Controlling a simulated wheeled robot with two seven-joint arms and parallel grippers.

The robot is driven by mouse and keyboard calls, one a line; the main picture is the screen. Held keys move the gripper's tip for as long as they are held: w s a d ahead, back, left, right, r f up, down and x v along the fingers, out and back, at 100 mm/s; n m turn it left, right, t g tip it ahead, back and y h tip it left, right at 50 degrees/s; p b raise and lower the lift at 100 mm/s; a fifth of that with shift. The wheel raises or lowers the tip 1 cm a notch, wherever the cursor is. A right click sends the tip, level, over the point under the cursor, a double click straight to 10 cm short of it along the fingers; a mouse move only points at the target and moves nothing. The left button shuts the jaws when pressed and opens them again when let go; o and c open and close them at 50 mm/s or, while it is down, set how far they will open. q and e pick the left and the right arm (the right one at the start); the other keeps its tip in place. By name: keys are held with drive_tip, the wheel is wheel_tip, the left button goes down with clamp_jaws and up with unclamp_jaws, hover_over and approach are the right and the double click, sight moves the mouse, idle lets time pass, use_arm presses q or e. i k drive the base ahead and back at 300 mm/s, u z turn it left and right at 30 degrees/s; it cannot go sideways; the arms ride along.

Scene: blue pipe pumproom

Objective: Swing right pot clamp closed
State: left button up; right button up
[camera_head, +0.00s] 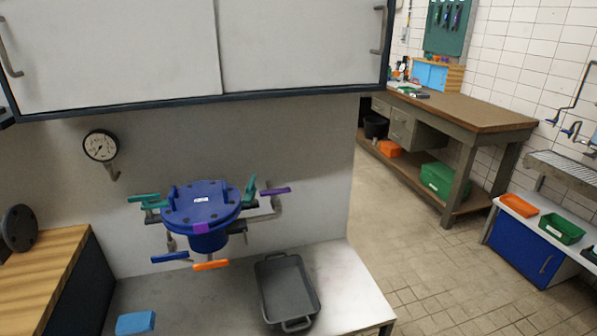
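A blue pot (208,240) with a round, flat blue lid (200,205) is mounted in front of the grey wall panel, above the counter. A green clamp piece (249,190) stands up at the lid's right edge; whether it is swung fully onto the lid I cannot tell. Teal handles (143,198) stick out at the pot's left side. A small purple patch (201,228) is on the lid's front rim. Neither of my grippers is in view, and nothing touches the pot.
A purple handle (275,191), a blue handle (170,257) and an orange handle (210,265) stick out around the pot. A grey tray (262,292) and blue block (136,323) lie on the counter. A gauge (101,146) and white cabinet (300,40) are above.

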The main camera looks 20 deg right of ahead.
sight(251, 189)
drive_tip(key=i, duration=0.9)
drive_tip(key=u, duration=0.35)
